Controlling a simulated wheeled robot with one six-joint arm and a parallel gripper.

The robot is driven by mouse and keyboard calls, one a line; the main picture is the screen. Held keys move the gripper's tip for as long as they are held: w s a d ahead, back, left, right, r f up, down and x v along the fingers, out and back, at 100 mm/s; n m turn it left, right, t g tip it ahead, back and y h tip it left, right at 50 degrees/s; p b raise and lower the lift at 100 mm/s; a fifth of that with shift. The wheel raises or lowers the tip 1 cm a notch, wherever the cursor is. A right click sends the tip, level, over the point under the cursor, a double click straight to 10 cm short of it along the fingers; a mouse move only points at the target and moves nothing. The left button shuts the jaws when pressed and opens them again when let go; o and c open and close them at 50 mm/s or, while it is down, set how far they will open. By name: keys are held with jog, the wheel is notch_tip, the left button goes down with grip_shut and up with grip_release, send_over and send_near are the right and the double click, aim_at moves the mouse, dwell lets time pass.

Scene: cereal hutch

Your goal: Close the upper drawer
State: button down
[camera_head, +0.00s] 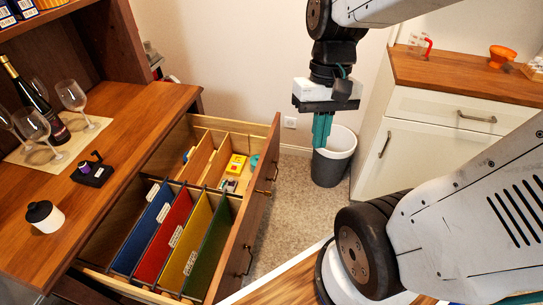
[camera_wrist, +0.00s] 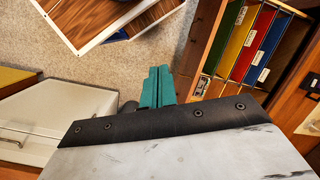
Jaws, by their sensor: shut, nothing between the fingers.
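The upper drawer (camera_head: 266,150) of the wooden hutch stands pulled out, its front panel facing right with metal handles (camera_head: 262,191). It holds blue, red, yellow and green hanging files (camera_head: 203,236) and a section with a small yellow box (camera_head: 236,164). The drawer also shows at the upper right in the wrist view (camera_wrist: 201,45). My gripper (camera_head: 322,130) has teal fingers, pointing down, shut and empty. In the head view it hangs to the right of the drawer front, apart from it. Its fingers also show in the wrist view (camera_wrist: 157,87), beside the drawer front.
The hutch top (camera_head: 112,150) carries a wine bottle, glasses, a lidded cup (camera_head: 44,216) and a small black stand. A grey bin (camera_head: 333,160) stands on the floor behind my gripper. A white cabinet (camera_head: 430,140) is at right. Carpet (camera_head: 290,205) shows between.

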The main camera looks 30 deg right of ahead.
jog(key=w+d+f+m+t+y, duration=0.3)
jog(key=w+d+f+m, duration=0.2)
jog(key=f+m, duration=0.3)
jog(key=w+d+f+m+t+y, duration=0.35)
jog(key=w+f+m, duration=0.2)
jog(key=f, duration=0.45)
jog(key=w+d+f+m+t+y, duration=0.25)
jog(key=w+d+f+m, duration=0.25)
jog(key=f+m, duration=0.4)
jog(key=t+h, duration=0.1)
jog(key=h, duration=0.1)
send_near(267, 154)
jog(key=shift+m, duration=0.45)
jog(key=x, duration=0.3)
jog(key=f+x, duration=0.1)
jog(key=x, duration=0.1)
jog(key=shift+f, duration=0.2)
jog(key=shift+w+a, duration=0.3)
jog(key=shift+w, duration=0.15)
